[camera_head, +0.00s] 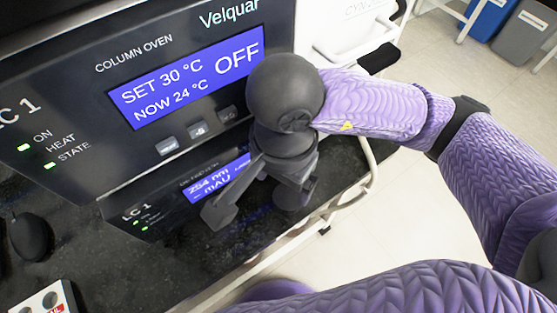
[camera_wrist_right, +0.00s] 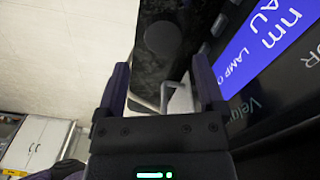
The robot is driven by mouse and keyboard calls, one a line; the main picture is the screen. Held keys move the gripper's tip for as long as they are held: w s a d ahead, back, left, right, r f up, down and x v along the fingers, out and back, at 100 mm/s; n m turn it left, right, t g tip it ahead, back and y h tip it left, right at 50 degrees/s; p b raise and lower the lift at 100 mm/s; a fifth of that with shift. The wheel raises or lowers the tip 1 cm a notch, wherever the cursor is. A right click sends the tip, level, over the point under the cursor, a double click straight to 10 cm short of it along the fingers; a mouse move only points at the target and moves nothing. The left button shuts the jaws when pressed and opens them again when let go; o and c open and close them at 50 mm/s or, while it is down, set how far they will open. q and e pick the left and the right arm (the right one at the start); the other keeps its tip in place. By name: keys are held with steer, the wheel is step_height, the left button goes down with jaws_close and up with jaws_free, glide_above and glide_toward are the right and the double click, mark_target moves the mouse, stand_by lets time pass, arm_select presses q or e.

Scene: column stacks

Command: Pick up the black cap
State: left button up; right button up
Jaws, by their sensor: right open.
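A dark round disc, which looks like the black cap (camera_wrist_right: 163,38), lies on the dark speckled bench top in the right wrist view. It shows beyond the fingertips of my right gripper (camera_wrist_right: 160,75), roughly in line with the gap between them, and apart from them. My right gripper (camera_head: 255,208) is open and empty, pointing down over the front edge of the bench in the head view. I cannot make out the cap in the head view, where the gripper and wrist may cover it. My left gripper is not in view.
The column oven (camera_head: 190,85) and the lower instrument (camera_head: 150,215) stand close beside my right gripper. A black mouse-like object (camera_head: 31,237) and a white box (camera_head: 48,300) are at left. A pale rail (camera_head: 350,195) runs along the bench front. Bins (camera_head: 520,35) stand on the floor.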

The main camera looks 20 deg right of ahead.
mark_target(285, 201)
steer(key=f, duration=0.1)
steer(key=f+b, duration=0.1)
steer(key=shift+w+a+f, duration=0.15)
steer(key=shift+w+f, duration=0.05)
steer(key=shift+f, duration=0.1)
steer(key=f+b, duration=0.1)
steer(key=f, duration=0.1)
steer(key=f+b, duration=0.1)
steer(key=f, duration=0.2)
steer(key=d+f+b, duration=0.1)
steer(key=f+b, duration=0.1)
steer(key=shift+w+f, duration=0.15)
steer(key=shift+w, duration=0.05)
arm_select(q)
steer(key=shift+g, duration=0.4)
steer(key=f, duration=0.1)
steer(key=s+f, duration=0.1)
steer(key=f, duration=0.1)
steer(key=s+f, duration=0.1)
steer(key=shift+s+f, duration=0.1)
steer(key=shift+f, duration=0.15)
arm_select(e)
steer(key=c, duration=0.9)
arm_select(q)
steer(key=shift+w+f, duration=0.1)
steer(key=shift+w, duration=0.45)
